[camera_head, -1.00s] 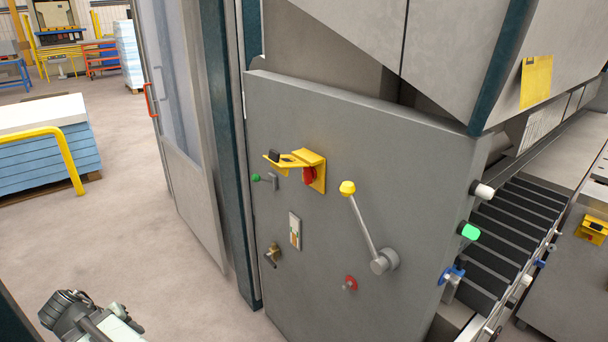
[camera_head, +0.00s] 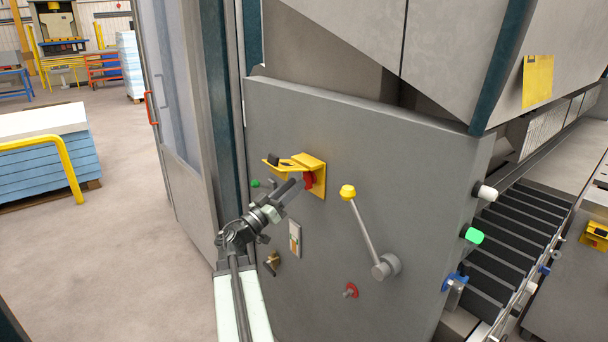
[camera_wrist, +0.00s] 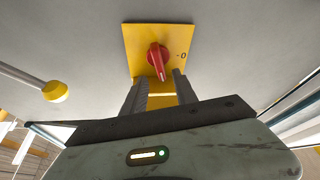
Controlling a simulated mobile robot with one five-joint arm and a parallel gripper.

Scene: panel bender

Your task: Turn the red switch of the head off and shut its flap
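The red switch (camera_head: 309,179) sits on a yellow plate on the grey head panel (camera_head: 350,130); it also shows in the wrist view (camera_wrist: 158,62). Its handle lies nearly upright in that picture, with a "0" mark to its right. The yellow flap (camera_head: 279,163) stands open, sticking out from the panel above the switch, with a black piece on it. In the wrist view, yellow shows between the fingers. My gripper (camera_head: 294,186) is just in front of the switch. Its fingers (camera_wrist: 160,84) are apart, with nothing clearly between their tips. Contact with the switch cannot be told.
A lever with a yellow knob (camera_head: 348,192) stands right of the switch. A green knob (camera_head: 256,183), a light plate (camera_head: 295,236), a brass handle (camera_head: 271,262) and a red knob (camera_head: 351,290) are nearby. A roller conveyor (camera_head: 513,240) runs at right.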

